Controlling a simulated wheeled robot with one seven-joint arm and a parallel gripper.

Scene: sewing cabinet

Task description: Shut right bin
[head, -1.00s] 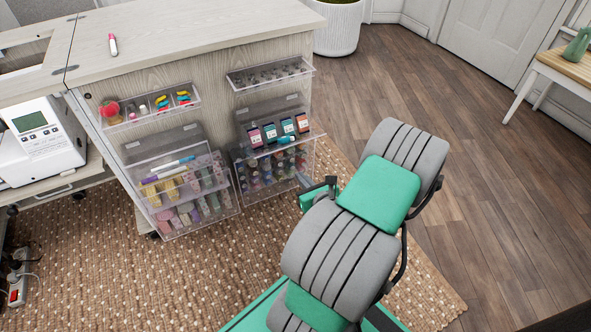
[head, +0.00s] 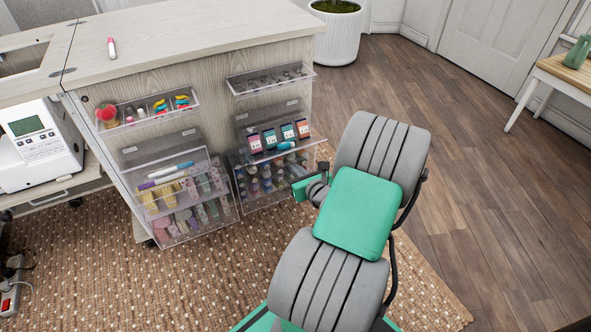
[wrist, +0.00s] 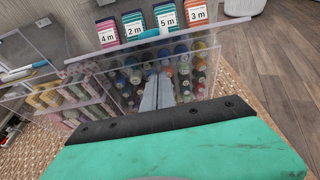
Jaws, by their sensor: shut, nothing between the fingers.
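The right bin (head: 277,183) is a clear tilt-out bin full of thread spools, low on the cabinet's side. Its upper edge leans out from the cabinet, with a gap behind it. In the wrist view the bin (wrist: 205,80) fills the middle, and its top edge slants up to the right. My gripper (head: 308,186) is just right of the bin's front in the head view. Its fingers (wrist: 158,90) are shut and empty, pointing at the bin's front panel. I cannot tell whether the tips touch it.
Labelled ribbon cards (wrist: 135,27) stand above the right bin. Clear trays (head: 270,78) hang higher up. The cabinet (head: 190,40) stands by a woven rug (head: 120,285); wood floor is open to the right.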

